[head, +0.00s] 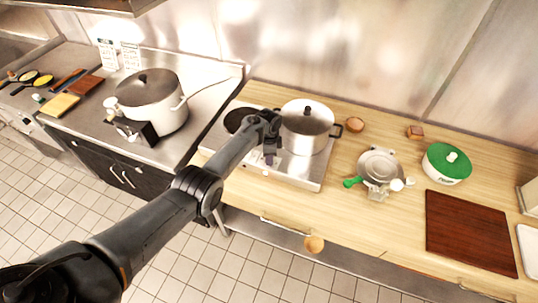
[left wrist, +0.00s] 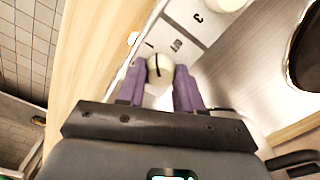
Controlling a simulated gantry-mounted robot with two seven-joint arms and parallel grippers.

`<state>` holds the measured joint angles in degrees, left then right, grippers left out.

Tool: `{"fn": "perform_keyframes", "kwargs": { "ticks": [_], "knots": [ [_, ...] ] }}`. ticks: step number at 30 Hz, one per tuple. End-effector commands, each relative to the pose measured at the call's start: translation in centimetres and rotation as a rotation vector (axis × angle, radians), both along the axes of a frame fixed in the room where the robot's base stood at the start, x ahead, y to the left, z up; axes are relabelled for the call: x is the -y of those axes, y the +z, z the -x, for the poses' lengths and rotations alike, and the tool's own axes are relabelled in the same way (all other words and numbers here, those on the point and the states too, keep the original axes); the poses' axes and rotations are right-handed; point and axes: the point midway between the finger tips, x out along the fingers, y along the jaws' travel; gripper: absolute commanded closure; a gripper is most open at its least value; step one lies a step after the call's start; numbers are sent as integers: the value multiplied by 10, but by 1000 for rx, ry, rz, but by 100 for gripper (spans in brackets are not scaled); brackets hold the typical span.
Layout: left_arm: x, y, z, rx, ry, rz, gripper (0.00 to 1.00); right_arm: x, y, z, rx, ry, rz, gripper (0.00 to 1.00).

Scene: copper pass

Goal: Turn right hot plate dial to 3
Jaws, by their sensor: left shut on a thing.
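The silver hot plate (head: 296,174) sits on the wooden counter, with a bare dark burner (head: 238,120) at its left and a lidded steel pot (head: 304,136) on its right side. My left gripper (head: 270,159) is at the plate's front, before the pot. In the left wrist view its purple fingers (left wrist: 160,84) are shut on a white dial (left wrist: 158,66), which looks like the right one. A black pointer line on the dial points toward the top of that picture. A second white dial (left wrist: 227,4) is at the top edge. Printed marks, including a 3, are near the dials. My right gripper is out of view.
A large white pot (head: 152,103) stands on the left steel counter. The floor in front is clear.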

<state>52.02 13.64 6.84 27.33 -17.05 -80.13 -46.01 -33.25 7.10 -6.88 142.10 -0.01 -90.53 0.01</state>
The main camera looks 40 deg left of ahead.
Motion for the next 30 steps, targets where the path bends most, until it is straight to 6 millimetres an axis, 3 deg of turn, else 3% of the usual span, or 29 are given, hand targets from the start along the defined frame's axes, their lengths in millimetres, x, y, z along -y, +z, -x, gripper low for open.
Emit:
{"fn": "perform_keyframes", "kwargs": {
  "ticks": [30],
  "knots": [
    [1,1,-1,2,967,1,95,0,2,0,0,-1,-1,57]
  ]
}}
